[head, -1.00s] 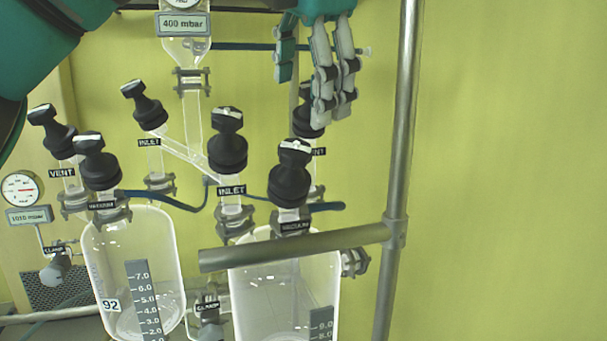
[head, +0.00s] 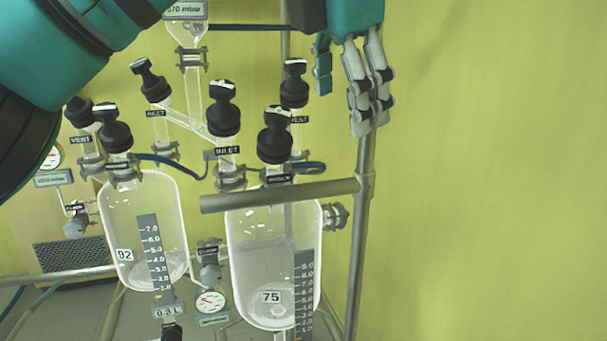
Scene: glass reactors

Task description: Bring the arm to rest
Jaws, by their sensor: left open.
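My left gripper (head: 345,92), teal with grey jointed fingers, hangs fingers-down at the top of the head view, right of the middle. Its fingers are apart and nothing is between them. It is above and to the right of the black valve knobs, in front of the upright metal pole in the picture. My teal and black left arm fills the upper left. My right gripper is not in the view.
Two glass reactors, marked 92 (head: 174,268) and 75 (head: 237,287), stand below with black knobs (head: 224,108) on top. A metal rail (head: 280,195) crosses in front and joins an upright pole (head: 361,220). The yellow wall on the right is clear.

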